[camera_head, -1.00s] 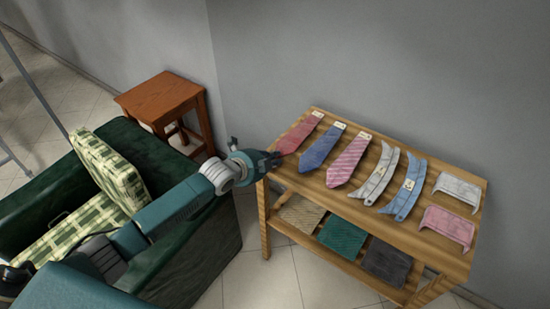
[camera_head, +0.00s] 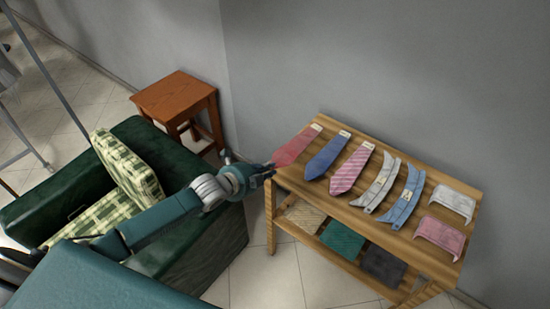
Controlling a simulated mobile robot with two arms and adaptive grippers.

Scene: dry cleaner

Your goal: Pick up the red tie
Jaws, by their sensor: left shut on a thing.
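The red tie (camera_head: 296,147) lies at the left end of the wooden table's top (camera_head: 405,238), its wide tip toward my left gripper. My left gripper (camera_head: 270,169) is at the table's left edge, shut on the wide end of the red tie. The tie's tip is partly hidden by the fingers. The rest of the tie still appears to lie along the top. My right gripper is not in view.
To the right of the red tie lie a blue tie (camera_head: 327,156), a pink striped tie (camera_head: 351,170), collars and folded pieces. Folded cloths (camera_head: 341,241) lie on the lower shelf. A green armchair (camera_head: 215,235) and a wooden stool (camera_head: 174,97) stand left.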

